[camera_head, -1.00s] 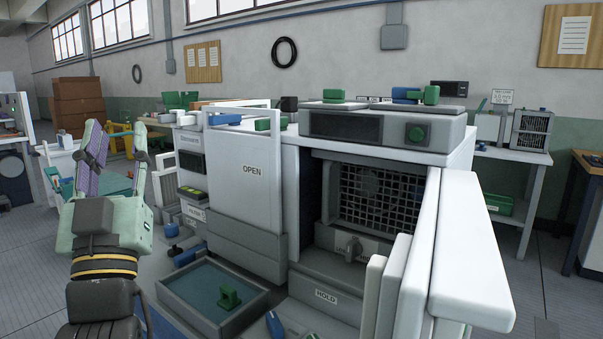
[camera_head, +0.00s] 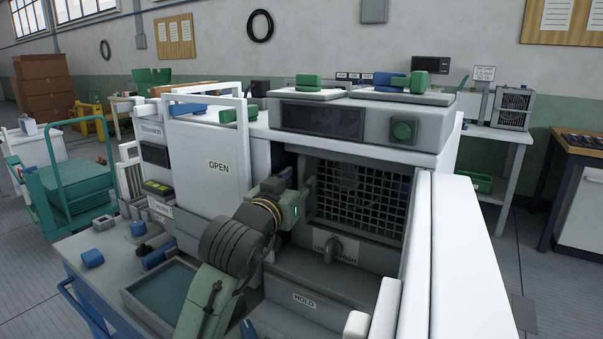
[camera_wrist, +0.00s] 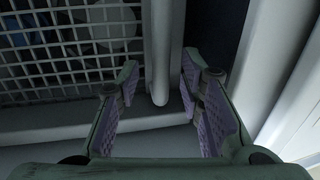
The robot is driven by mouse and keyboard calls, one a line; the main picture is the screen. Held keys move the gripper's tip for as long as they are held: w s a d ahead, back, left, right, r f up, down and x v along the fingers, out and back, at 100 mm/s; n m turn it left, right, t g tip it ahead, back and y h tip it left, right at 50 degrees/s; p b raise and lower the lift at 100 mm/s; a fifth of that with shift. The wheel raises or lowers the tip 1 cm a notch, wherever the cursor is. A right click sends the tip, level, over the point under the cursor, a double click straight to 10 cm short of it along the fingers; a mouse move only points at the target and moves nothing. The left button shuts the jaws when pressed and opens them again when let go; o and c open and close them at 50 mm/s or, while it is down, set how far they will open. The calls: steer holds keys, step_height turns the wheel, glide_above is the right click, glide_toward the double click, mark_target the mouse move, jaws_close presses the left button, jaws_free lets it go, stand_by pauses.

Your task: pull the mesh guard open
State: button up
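The mesh guard (camera_head: 345,195) is a dark grid standing in the open bay of the white machine. It also shows at the upper left of the wrist view (camera_wrist: 70,55). A pale upright bar (camera_wrist: 161,50), seemingly the guard's handle, runs along the mesh's right side in the wrist view. My gripper (camera_wrist: 160,78) is open, with its purple-padded fingers on either side of the bar and a visible gap to each. In the head view my gripper (camera_head: 306,186) reaches into the bay at the mesh's left edge; its fingertips are partly hidden there.
White upright panels (camera_head: 415,265) stand close on the bay's right. The white OPEN panel (camera_head: 213,185) is left of my arm. A blue-bottomed tray (camera_head: 160,296) lies at the front left.

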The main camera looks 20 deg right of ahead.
mark_target(300, 179)
steer(key=shift+x, duration=1.65)
steer(key=shift+a, duration=0.1)
jaws_close()
